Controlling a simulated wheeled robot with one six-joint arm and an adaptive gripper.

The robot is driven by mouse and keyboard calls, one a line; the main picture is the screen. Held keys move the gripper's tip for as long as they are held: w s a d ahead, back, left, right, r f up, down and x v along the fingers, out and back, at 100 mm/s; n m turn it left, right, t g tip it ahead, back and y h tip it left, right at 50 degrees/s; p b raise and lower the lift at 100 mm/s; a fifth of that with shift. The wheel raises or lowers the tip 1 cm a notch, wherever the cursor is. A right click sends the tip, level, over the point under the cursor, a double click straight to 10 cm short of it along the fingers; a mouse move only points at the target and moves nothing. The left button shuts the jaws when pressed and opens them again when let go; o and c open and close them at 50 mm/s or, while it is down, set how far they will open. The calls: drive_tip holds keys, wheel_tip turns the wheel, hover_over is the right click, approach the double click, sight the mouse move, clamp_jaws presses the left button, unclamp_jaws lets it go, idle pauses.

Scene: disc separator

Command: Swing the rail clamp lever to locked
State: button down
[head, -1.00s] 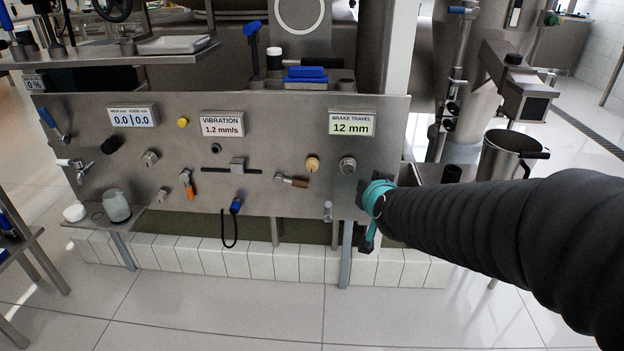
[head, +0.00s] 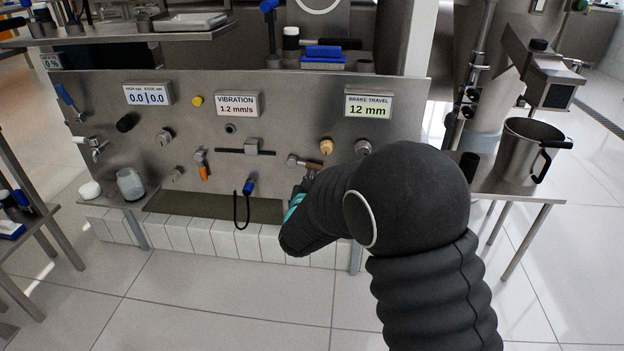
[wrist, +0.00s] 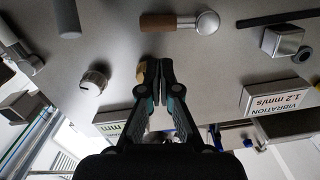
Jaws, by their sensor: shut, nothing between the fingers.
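On the steel panel, a lever with a brown handle (head: 312,165) has its metal hub at the left and its handle pointing right and slightly down. The same lever (wrist: 172,22) shows at the top of the wrist view, where the picture is turned over. A second lever with an orange handle (head: 203,170) hangs down, further left. No label shows which one is the rail clamp lever. My gripper (wrist: 159,66) is shut and empty, its tips close to the brown lever but apart from it in the picture. In the head view my gripper (head: 296,205) is mostly hidden by my arm.
A slider block (head: 251,147) sits on a dark rail left of the brown lever. A tan knob (head: 326,146) and a metal knob (head: 363,148) are close by. A blue-handled hook with a black loop (head: 248,188) hangs lower left. The floor (head: 215,295) in front is clear.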

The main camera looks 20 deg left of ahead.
sight(304, 164)
drive_tip(key=x, duration=0.7)
drive_tip(key=shift+d, duration=0.1)
